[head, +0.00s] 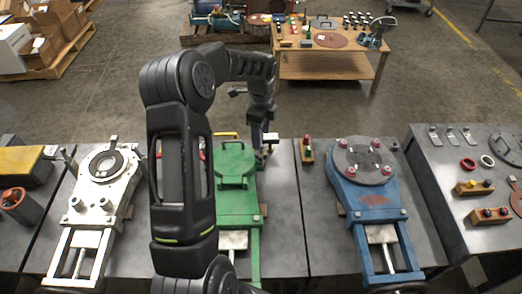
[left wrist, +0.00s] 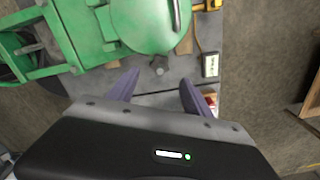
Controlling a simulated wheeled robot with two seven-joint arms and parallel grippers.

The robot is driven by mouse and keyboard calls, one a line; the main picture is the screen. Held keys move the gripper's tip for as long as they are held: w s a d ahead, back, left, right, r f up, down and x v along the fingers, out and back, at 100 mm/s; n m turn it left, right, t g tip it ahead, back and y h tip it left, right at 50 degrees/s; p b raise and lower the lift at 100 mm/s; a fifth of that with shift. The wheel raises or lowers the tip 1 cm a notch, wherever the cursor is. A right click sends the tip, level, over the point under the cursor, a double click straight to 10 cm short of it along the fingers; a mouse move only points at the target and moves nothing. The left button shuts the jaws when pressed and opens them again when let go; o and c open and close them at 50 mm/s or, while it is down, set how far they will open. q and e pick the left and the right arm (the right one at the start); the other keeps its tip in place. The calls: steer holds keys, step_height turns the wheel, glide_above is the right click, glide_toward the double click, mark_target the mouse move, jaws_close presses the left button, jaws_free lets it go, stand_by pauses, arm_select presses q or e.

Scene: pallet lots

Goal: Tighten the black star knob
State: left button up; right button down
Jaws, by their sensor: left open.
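In the left wrist view a small dark star knob (left wrist: 159,65) sits beside the round green cover of the green machine (left wrist: 148,20). The two purple-grey fingers of my left gripper (left wrist: 160,78) are apart, with the knob between and just beyond their tips. Nothing is held. In the head view my left gripper (head: 266,147) points down at the right edge of the green machine (head: 235,195). The knob cannot be made out there, close to the gripper. My right gripper is not in view.
A white machine (head: 97,190) stands on the left and a blue machine (head: 375,195) on the right. A small button box (head: 307,151) lies on the grey bench (head: 285,225) right of my gripper. A wooden table (head: 325,65) with parts stands behind.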

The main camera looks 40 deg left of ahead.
mark_target(261, 153)
arm_select(q)
steer(key=shift+f+p, duration=0.65)
steer(key=shift+f, duration=3.25)
jaws_close()
